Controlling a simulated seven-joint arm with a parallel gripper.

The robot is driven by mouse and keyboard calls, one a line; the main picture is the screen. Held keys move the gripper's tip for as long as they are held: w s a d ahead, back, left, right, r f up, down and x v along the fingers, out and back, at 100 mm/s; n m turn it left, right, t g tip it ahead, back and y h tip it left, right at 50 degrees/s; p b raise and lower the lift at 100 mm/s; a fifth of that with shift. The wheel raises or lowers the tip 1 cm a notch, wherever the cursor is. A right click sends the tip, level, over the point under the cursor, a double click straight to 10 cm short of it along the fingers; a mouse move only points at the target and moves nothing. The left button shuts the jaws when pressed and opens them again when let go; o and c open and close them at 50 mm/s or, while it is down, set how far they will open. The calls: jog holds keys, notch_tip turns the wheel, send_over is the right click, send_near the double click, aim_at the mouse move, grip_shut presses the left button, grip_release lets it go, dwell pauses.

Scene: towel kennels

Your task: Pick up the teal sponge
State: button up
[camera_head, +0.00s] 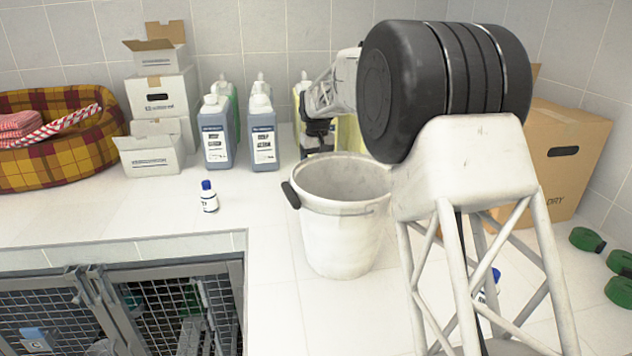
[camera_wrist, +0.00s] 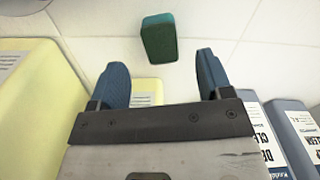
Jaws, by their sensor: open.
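The teal sponge (camera_wrist: 159,38) is a small dark green-teal block on the white tiled surface, seen in the wrist view at the top middle. My gripper (camera_wrist: 162,72) has its two blue fingers spread apart, with nothing between them. The sponge lies beyond the fingertips, roughly in line with the gap, and does not touch them. In the head view I cannot see the sponge; my arm and the white bucket cover part of the area around the yellow bottles.
Yellow bottles (camera_wrist: 32,100) stand at the left of the wrist view, and blue-grey bottles (camera_wrist: 292,135) at the right. A cardboard box (camera_head: 572,150) is at the right. A small bottle (camera_head: 208,198) stands on clear counter.

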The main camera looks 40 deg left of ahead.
jog(key=shift+f, duration=0.4)
jog(key=shift+f, duration=0.1)
jog(key=shift+f, duration=2.5)
jog(key=c, duration=1)
